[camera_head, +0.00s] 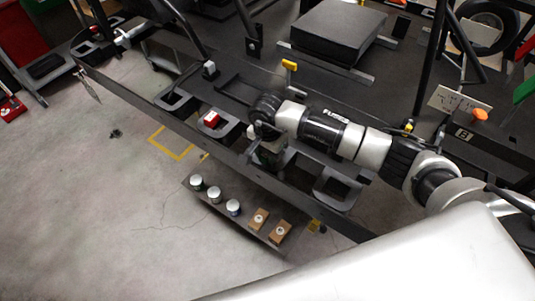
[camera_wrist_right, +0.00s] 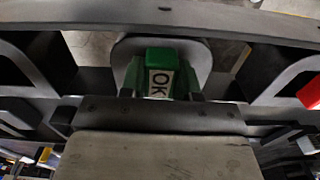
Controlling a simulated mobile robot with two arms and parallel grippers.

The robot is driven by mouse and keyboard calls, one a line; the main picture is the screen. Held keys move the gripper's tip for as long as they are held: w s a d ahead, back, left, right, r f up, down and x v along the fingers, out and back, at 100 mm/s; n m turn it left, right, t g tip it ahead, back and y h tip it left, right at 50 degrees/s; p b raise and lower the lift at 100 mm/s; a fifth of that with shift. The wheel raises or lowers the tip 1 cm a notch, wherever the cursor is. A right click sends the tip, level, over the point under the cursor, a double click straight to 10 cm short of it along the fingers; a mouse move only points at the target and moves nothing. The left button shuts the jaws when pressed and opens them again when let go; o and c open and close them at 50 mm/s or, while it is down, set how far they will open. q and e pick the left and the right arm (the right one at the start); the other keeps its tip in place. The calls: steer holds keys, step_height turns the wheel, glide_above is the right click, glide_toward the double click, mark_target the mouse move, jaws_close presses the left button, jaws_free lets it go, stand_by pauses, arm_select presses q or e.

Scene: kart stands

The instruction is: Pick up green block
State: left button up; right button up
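The green block (camera_wrist_right: 160,57) shows in the right wrist view, with a white label reading "OK" on its near face. It stands at a grey ring-shaped holder in the dark rack. My right gripper (camera_wrist_right: 161,82) is down at the block, with one finger close on each side of it. I cannot tell whether the fingers touch it. In the head view my right gripper (camera_head: 266,152) points down at the rack's front row, and the arm mostly hides the block. My left gripper is in neither view.
A red block (camera_head: 212,119) sits in the neighbouring holder; its edge shows in the wrist view (camera_wrist_right: 311,92). An empty holder (camera_head: 337,190) is on the other side. A low shelf (camera_head: 243,233) below carries several cans and small boxes. A long rail (camera_head: 140,98) borders the rack.

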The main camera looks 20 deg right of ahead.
steer(key=shift+c, duration=1.4)
steer(key=shift+r, duration=0.15)
